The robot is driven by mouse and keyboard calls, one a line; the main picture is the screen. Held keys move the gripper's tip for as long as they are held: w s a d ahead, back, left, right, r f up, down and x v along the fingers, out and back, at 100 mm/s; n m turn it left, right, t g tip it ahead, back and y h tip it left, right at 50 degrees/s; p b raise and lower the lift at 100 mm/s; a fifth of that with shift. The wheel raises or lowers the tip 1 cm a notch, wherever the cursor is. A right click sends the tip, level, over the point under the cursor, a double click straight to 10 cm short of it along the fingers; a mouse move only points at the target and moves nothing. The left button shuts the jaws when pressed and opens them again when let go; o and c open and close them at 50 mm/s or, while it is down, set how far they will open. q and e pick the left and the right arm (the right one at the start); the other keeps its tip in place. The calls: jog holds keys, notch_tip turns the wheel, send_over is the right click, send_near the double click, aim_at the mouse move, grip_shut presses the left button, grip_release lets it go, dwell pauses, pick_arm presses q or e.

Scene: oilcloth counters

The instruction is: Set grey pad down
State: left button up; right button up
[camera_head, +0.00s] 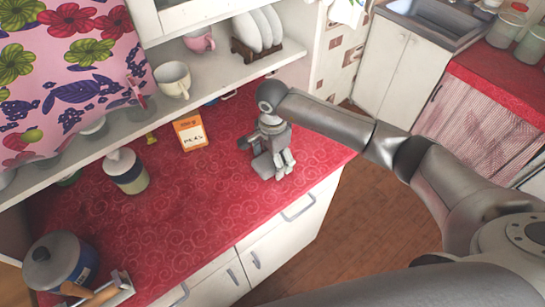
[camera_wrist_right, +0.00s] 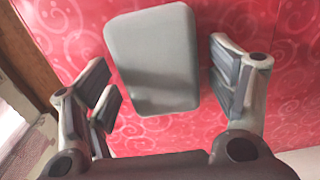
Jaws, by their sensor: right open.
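The grey pad (camera_wrist_right: 152,58), a flat block with rounded corners, appears to lie on the red patterned counter in the right wrist view. In the head view, the pad (camera_head: 263,166) shows as a small grey patch at my right gripper (camera_head: 275,164), which partly hides it. My right gripper (camera_wrist_right: 160,70) is open, its fingers on either side of the pad with red cloth visible between. Whether the pad's underside fully touches the cloth is hidden. My left gripper is not in view.
The red counter (camera_head: 190,220) has clear room at its front middle. An orange-and-white box (camera_head: 190,133), a lidded jar (camera_head: 126,172) and a blue pot (camera_head: 60,262) stand left of my gripper. A shelf with a cup (camera_head: 173,80) overhangs the back.

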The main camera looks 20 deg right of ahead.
jog(key=shift+r, duration=0.6)
notch_tip(320, 180, up, 11)
jog(key=b, duration=0.4)
jog(key=shift+b, duration=0.3)
